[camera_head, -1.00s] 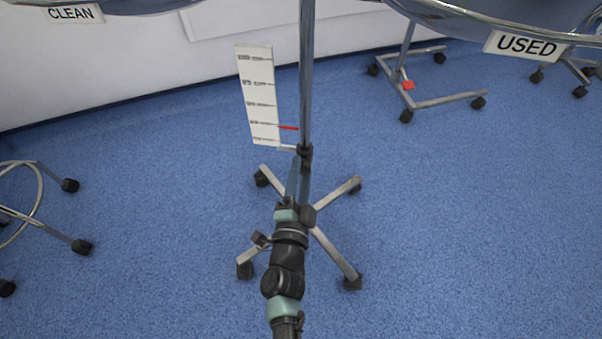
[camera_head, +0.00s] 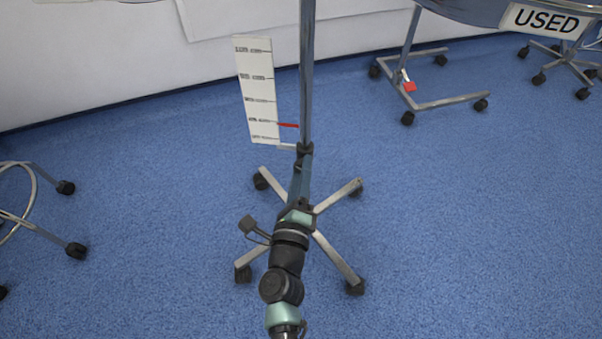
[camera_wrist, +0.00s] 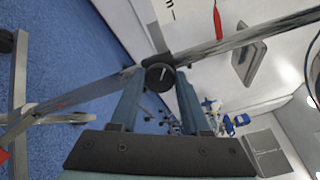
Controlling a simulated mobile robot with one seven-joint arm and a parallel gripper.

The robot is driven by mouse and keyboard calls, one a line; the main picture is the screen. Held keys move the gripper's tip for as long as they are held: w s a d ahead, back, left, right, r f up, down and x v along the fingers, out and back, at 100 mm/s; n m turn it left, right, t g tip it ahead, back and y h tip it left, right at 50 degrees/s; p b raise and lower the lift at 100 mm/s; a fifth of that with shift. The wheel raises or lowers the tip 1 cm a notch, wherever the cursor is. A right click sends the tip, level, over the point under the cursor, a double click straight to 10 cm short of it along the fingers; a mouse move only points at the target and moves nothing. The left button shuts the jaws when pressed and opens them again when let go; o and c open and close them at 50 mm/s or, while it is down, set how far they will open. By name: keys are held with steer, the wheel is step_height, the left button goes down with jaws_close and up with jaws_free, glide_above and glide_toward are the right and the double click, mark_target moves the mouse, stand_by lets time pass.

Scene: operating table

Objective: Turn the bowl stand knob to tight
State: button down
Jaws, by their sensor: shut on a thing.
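The bowl stand's upright steel pole (camera_head: 306,75) rises from a wheeled base. A round black knob with a white line on its face (camera_wrist: 160,77) sits on the pole, in the middle of the wrist view. My gripper (camera_wrist: 158,85) is shut on the knob, one finger on each side. In the head view my gripper (camera_head: 301,165) reaches up to the black collar on the pole (camera_head: 304,149), and the knob itself is hidden. A white scale plate (camera_head: 258,92) stands left of the pole. Its red pointer (camera_head: 287,125) is near the second-lowest row; the labels are too small to read.
The stand's legs with black casters (camera_head: 338,196) spread around my arm. A bowl rim with a "USED" label (camera_head: 541,21) is at top right. Another wheeled stand (camera_head: 450,102) is behind right, and a wheeled frame (camera_head: 45,232) is at left. Blue floor between them is clear.

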steer(key=shift+m+b, duration=1.2)
steer(key=shift+m, duration=3.8)
steer(key=shift+c, duration=1.9)
jaws_free()
steer(key=s+a, duration=0.1)
steer(key=s, duration=1.2)
steer(key=shift+a+b, duration=0.3)
steer(key=shift+w, duration=0.1)
